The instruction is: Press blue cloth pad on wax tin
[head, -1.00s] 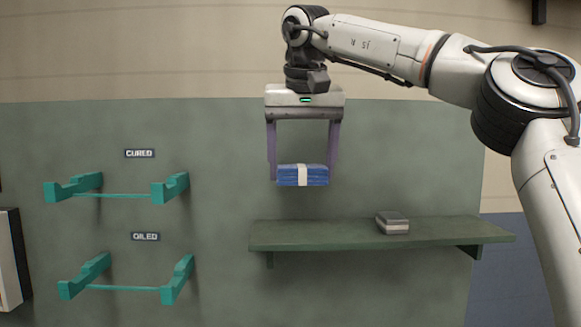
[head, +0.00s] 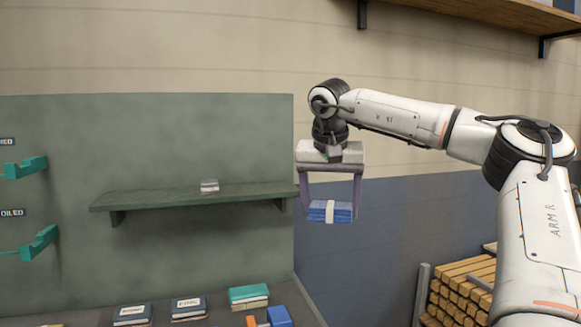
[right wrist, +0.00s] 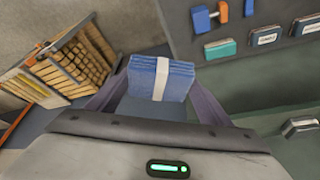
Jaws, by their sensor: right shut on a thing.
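My right gripper (head: 330,207) is shut on the blue cloth pad (head: 317,212), a folded blue stack with a white band. It holds the pad in the air, just past the right end of the green shelf (head: 150,199). The pad also shows between the fingers in the right wrist view (right wrist: 144,76). A small grey flat box (head: 209,186), which looks like the wax tin, sits on the shelf, well left of the pad and apart from it. It also shows at the right of the right wrist view (right wrist: 300,126). My left gripper is out of view.
Teal brackets (head: 40,243) are on the green panel at left. The bench below holds dark labelled blocks (head: 188,308), a teal-topped block (head: 249,294) and a blue block (head: 279,317). A rack of wood lengths (head: 462,290) stands at lower right.

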